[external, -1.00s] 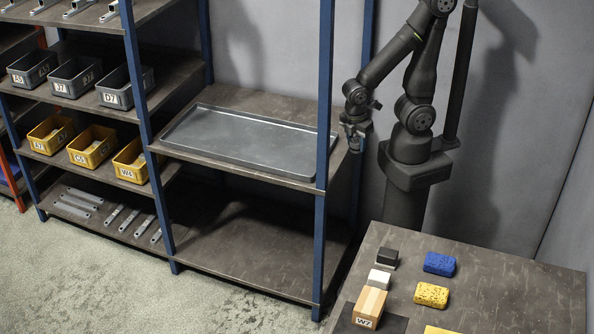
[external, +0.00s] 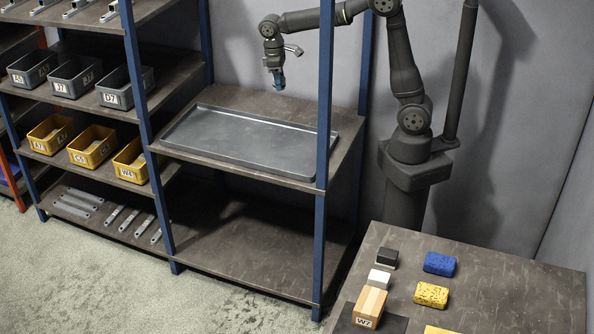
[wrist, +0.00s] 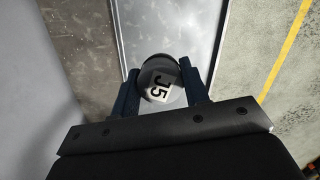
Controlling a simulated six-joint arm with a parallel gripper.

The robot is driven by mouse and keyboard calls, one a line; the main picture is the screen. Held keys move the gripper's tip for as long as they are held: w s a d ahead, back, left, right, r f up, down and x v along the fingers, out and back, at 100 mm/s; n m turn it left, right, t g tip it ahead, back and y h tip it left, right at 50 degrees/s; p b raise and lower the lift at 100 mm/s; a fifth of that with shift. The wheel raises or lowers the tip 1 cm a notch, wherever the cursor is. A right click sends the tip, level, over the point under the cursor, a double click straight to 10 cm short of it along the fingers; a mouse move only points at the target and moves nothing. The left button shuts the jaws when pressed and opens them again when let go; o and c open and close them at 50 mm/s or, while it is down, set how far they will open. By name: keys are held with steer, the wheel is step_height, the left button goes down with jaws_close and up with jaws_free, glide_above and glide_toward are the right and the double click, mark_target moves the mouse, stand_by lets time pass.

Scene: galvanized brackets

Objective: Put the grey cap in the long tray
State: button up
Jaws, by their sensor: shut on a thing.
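My gripper (external: 277,82) is above the back edge of the long tray (external: 193,140), apart from it. The tray is a shallow, empty metal tray on the middle shelf of the blue-post rack. In the wrist view my gripper (wrist: 165,95) is shut on the grey cap (wrist: 157,72), a round dark-grey piece with a white label reading J5. The tray also shows beyond the cap in the wrist view (wrist: 145,25). In the external view the cap is too small to make out between the fingers.
A blue rack post (external: 325,100) stands in front of my arm at the shelf's right corner. Grey bins (external: 75,77) and yellow bins (external: 92,146) fill the left shelves. A table at lower right holds sponges (external: 439,264) and a W7 box (external: 369,307). The shelf below the tray is empty.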

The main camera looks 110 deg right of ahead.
steer(key=w+d+r+m, duration=0.2)
steer(key=w+d+r, duration=0.1)
steer(key=d+r, duration=0.15)
steer(key=w+d+f+n+h, duration=0.1)
steer(key=w+d+f+n, duration=0.4)
steer(key=d+f+n, duration=0.55)
steer(key=w+d+f+n+h, duration=0.1)
steer(key=w+d+f+n, duration=0.55)
steer(key=n, duration=0.65)
steer(key=t, duration=0.1)
glide_above(207, 134)
steer(key=f, duration=0.8)
steer(key=shift+a+f, duration=0.1)
steer(key=shift+a, duration=0.1)
steer(key=shift+f, duration=2)
steer(key=shift+f, duration=0.2)
steer(key=o, duration=1)
